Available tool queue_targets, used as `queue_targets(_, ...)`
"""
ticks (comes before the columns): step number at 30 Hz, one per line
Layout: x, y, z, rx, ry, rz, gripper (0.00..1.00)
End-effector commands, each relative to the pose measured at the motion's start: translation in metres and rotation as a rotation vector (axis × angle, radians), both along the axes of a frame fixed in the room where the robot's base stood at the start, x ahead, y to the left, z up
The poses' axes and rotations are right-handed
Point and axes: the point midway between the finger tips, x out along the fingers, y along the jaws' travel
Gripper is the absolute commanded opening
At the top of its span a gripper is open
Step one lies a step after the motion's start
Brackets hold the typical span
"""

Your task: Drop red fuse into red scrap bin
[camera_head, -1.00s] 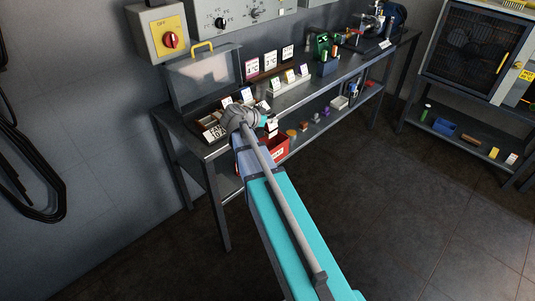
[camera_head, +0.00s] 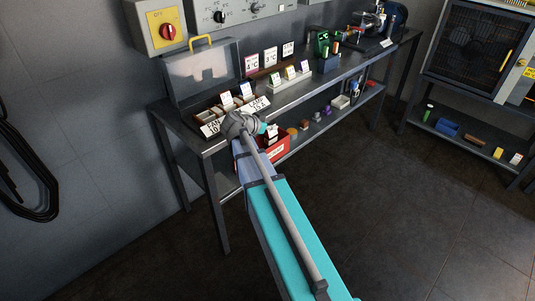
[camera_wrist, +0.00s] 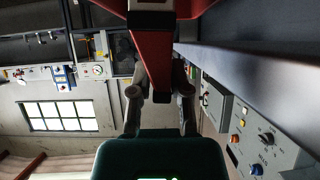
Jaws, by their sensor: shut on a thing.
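In the wrist view my gripper (camera_wrist: 160,70) is shut on a red body (camera_wrist: 150,45), which I take to be the red fuse. In the head view my gripper's wrist (camera_head: 240,124) is over the near left end of the bench, and the fuse cannot be made out there. The red scrap bin (camera_head: 277,149), with a white label, sits below the bench top, just right of my wrist. Its inside is mostly hidden.
Small parts (camera_head: 316,116) lie on the lower shelf. A panel with a red knob (camera_head: 168,31) hangs above. The floor right of the arm is clear.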

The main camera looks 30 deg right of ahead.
Motion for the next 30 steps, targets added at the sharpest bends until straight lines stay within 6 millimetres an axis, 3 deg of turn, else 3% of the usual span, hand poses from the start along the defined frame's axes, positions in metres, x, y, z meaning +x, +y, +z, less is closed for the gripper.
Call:
queue_targets(15, 0.0, -0.0001, -0.0057, 0.0, 0.0, 0.0, 0.0)
queue_targets(16, 0.0, -0.0001, -0.0057, 0.0, 0.0, 0.0, 0.29)
queue_targets(21, 0.0, -0.0001, -0.0057, 0.0, 0.0, 0.0, 0.61)
queue_targets(30, 0.0, 0.0, -0.0058, 0.0, 0.0, 0.0, 0.64)
